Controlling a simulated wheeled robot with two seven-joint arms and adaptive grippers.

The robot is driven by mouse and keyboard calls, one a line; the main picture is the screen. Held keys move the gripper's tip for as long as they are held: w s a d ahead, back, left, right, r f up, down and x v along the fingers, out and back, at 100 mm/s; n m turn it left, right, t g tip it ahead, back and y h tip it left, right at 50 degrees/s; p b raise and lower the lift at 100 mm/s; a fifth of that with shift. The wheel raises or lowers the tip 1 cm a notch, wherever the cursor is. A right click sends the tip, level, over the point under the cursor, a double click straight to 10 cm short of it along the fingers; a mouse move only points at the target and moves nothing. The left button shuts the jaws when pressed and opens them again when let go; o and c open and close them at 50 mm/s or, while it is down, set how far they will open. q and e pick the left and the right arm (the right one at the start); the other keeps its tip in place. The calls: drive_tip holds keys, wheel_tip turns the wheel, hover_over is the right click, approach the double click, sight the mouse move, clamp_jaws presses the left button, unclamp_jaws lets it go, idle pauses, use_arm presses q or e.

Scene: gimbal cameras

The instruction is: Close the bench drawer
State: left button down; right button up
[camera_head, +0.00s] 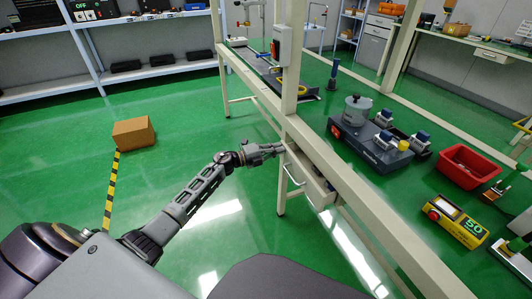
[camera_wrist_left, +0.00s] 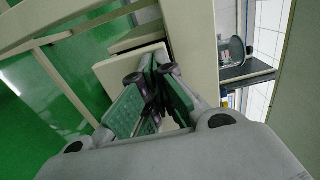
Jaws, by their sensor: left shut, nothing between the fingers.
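The bench drawer (camera_head: 308,182) hangs under the green-topped bench, with a bar handle on its pale front. It stands slightly out from the bench frame. My left gripper (camera_head: 282,149) is shut and empty at the drawer's far upper corner, close to the bench leg. In the left wrist view its fingertips (camera_wrist_left: 152,72) overlap the pale drawer front (camera_wrist_left: 120,70). Whether they touch it I cannot tell. My right gripper is not in view.
The bench edge (camera_head: 345,190) and upright post (camera_head: 290,60) are close to my left gripper. A red bin (camera_head: 465,166) and a grey device (camera_head: 368,142) stand on the bench. A cardboard box (camera_head: 133,133) lies on the open green floor at left.

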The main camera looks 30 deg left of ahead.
sight(289, 145)
use_arm(q)
drive_tip(key=x, duration=0.5)
drive_tip(key=shift+w, duration=0.15)
drive_tip(key=shift+d, duration=0.1)
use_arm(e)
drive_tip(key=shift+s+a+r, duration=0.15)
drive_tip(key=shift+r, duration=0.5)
use_arm(q)
drive_tip(key=shift+r, duration=0.15)
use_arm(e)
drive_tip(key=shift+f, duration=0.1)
